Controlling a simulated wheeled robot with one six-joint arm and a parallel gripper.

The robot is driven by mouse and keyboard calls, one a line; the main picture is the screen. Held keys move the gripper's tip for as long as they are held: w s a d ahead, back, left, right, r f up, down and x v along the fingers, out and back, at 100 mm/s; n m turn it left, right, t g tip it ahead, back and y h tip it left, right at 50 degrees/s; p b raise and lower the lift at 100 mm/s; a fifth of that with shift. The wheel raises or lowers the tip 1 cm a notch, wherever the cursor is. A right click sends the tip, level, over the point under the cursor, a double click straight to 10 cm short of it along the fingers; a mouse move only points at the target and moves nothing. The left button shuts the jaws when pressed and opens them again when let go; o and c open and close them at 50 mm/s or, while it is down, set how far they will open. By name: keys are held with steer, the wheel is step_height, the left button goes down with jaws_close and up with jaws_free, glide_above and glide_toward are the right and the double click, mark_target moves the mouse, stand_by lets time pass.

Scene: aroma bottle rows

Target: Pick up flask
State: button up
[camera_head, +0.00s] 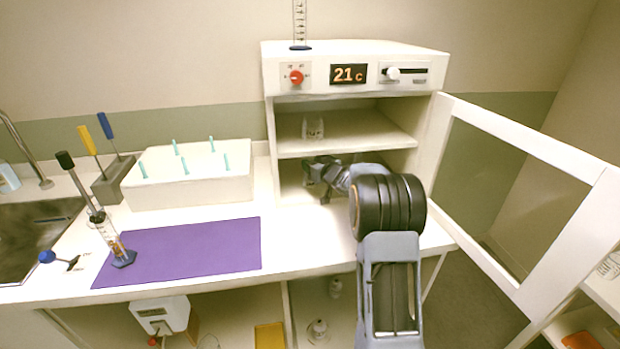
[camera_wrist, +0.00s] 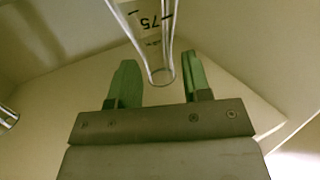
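In the wrist view a clear glass flask (camera_wrist: 150,35) with black markings reading 75 appears from the top. Its narrow rounded end lies between the fingers of my gripper (camera_wrist: 158,82). The green fingers stand apart, with a visible gap on each side of the glass, so the gripper is open and not clamped on it. In the head view my gripper (camera_head: 318,170) reaches into the lower compartment of the open white cabinet (camera_head: 272,130). The flask cannot be made out there behind my arm.
The cabinet's glass door (camera_head: 520,180) stands open at the right. A shelf (camera_head: 350,142) lies above my gripper, holding small glassware (camera_head: 313,128). Another glass piece (camera_wrist: 8,118) shows at the wrist view's left edge. A purple mat (camera_head: 190,250) and a peg rack (camera_head: 190,185) are left.

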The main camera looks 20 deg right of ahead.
jaws_close()
steer(key=shift+r+p, duration=0.2)
steer(key=shift+p, duration=0.2)
